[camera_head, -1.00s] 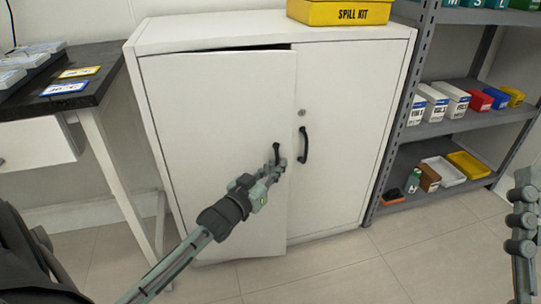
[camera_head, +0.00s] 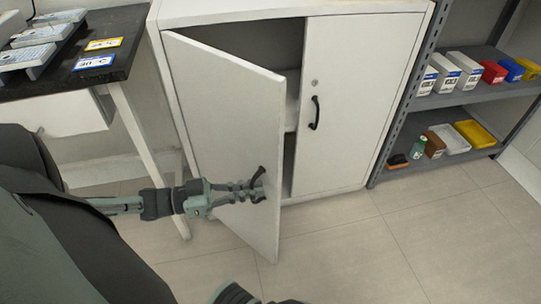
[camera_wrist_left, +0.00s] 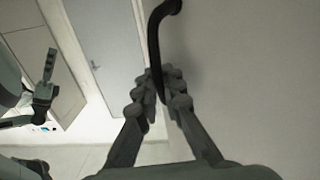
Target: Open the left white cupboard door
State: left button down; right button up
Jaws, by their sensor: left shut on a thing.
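The left cupboard door (camera_head: 225,115) is white and swung partly open toward me, hinged at its left edge. Its black handle (camera_head: 257,176) is near the free edge. My left gripper (camera_head: 252,190) is shut on this handle, which also shows between the fingers in the left wrist view (camera_wrist_left: 154,45). The right cupboard door (camera_head: 350,110) is shut, with its own black handle (camera_head: 315,112) and a round lock. The dark cupboard inside shows through the gap, with a pale shelf edge. My right gripper is not visible in the head view; an arm shows at the left of the wrist view.
A dark-topped table (camera_head: 110,55) with trays and labels stands left of the cupboard, its white leg close to my left arm. A grey shelf rack (camera_head: 460,98) with boxes and bins stands at the right. The tiled floor (camera_head: 400,235) in front is clear.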

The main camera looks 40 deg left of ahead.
pick_arm(q)
jog(key=s+a+m+g+h+p, duration=0.2)
jog(key=s+a+m+g+h, duration=0.2)
jog(key=s, duration=1)
jog(key=shift+s+a+g, duration=0.15)
jog(key=shift+a+g, duration=0.65)
jog(key=shift+a, duration=0.7)
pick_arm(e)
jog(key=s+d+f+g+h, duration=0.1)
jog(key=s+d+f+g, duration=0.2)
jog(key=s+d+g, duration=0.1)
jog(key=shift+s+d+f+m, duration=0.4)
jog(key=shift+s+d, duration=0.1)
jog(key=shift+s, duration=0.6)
pick_arm(q)
jog(key=c, duration=1.9)
grip_release()
jog(key=shift+a, duration=0.1)
